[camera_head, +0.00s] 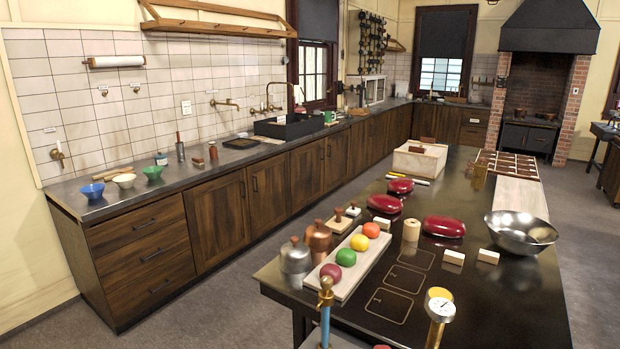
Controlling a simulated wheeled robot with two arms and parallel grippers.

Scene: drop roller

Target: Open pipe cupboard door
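A row of dark wooden cupboards runs under the left counter, and every door I can make out looks shut. The nearest cupboard door (217,222) has a dark vertical handle on its right side. The door to its right (270,192) has a handle on its left side. Farther along are a door (307,174) and another door (336,157) below the black sink (288,126). No label shows which one is the pipe cupboard, so I cannot tell. Neither of my grippers is in view.
A drawer stack (147,257) ends the left counter (130,187). A dark island table (480,272) stands on the right, bearing coloured balls, red dishes and a metal bowl (520,232). Grey floor (225,298) lies clear between.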

